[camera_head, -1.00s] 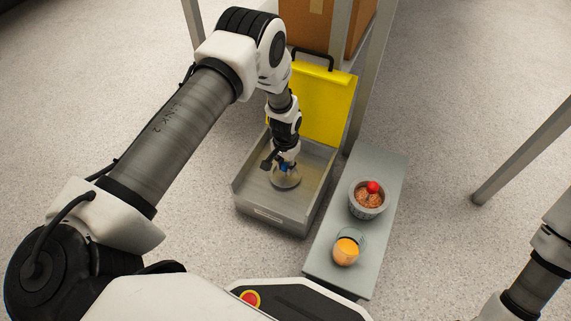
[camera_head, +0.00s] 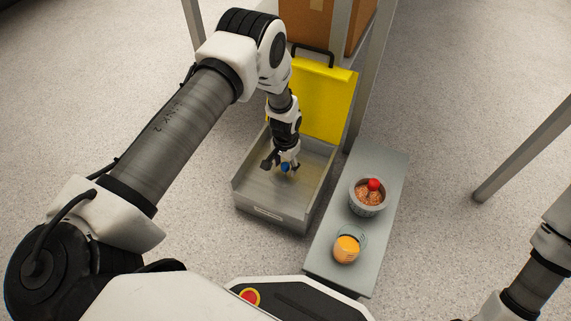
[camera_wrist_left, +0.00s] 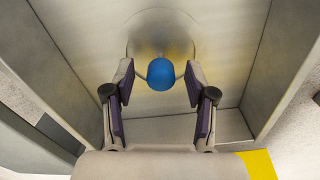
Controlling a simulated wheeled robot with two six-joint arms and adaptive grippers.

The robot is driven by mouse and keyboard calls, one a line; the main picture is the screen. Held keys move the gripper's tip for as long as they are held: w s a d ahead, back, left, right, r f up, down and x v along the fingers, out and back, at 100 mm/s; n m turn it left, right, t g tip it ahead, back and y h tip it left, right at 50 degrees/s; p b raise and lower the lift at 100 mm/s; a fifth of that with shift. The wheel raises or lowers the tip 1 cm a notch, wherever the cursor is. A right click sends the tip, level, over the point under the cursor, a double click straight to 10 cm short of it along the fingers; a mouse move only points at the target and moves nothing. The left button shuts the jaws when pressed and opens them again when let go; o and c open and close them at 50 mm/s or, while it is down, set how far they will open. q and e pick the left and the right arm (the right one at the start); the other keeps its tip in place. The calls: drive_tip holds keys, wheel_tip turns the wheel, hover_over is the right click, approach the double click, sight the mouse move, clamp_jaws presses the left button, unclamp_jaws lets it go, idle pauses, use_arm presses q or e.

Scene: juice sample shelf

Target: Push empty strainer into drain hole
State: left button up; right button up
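The empty strainer is seated low in the floor of the grey basin (camera_head: 270,218). Its blue knob (camera_head: 285,168) sticks up, and it also shows in the left wrist view (camera_wrist_left: 163,73) with the round rim outline (camera_wrist_left: 163,28) around it. In the head view the strainer's bowl no longer shows. My left gripper (camera_head: 283,165) points down over the basin. Its fingers, with purple pads, stand on both sides of the knob with gaps between, so it looks open (camera_wrist_left: 161,82). My right gripper is out of view.
A second strainer (camera_head: 367,212) with a red knob and brown-orange contents stands on the grey shelf (camera_head: 325,270), behind a glass of orange juice (camera_head: 347,250). The yellow lid (camera_head: 325,105) stands open at the basin's back, near metal posts (camera_head: 368,80).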

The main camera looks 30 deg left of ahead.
use_arm(q)
wheel_tip(320, 180, up, 12)
idle(0.5)
